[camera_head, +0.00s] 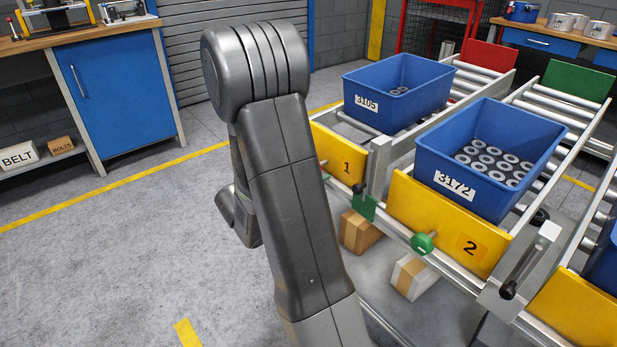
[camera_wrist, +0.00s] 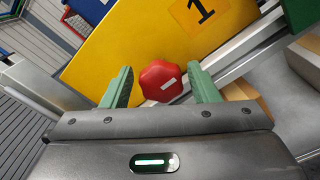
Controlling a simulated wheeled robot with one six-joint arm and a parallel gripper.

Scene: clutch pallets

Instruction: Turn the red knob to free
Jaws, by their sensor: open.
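The red knob (camera_wrist: 161,81) shows in the wrist view, with a short white mark on its face. It sits at the lower edge of the yellow plate marked 1 (camera_wrist: 128,38). My gripper (camera_wrist: 161,84) is open, its two green fingers on either side of the knob with gaps between. I cannot tell whether either finger touches it. In the head view the yellow plate 1 (camera_head: 335,150) is partly behind my arm, and the red knob is hidden.
A green knob (camera_head: 424,243) sits under the yellow plate marked 2 (camera_head: 430,218). Blue bins 3105 (camera_head: 372,117) and 3172 (camera_head: 440,165) with grey rings stand on the roller lanes. Cardboard boxes (camera_head: 359,233) lie below the rail. The floor at left is clear.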

